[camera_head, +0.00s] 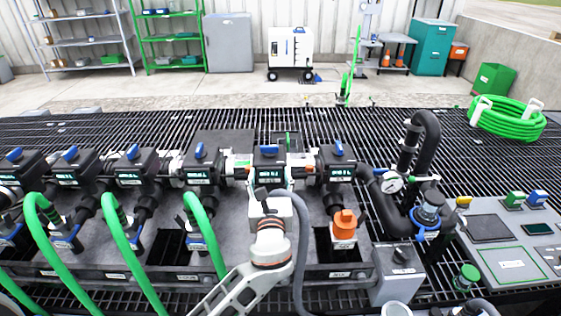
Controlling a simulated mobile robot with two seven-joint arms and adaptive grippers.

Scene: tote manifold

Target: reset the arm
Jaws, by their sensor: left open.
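My left arm reaches up from the bottom middle, white with orange bands. My left gripper (264,193) is at its far end, in front of a black valve block (269,160) with a blue handle in the manifold row. The gripper is small and partly hidden by its own wrist; nothing shows held in it. Whether it touches the block cannot be told. My right gripper does not show.
Several valve blocks stand in a row on a grey plate (300,258). Green hoses (120,235) arch at left. An orange fitting (344,226), a gauge (391,182) and black pipes stand at right, beside a control panel (505,250). Open grating lies behind.

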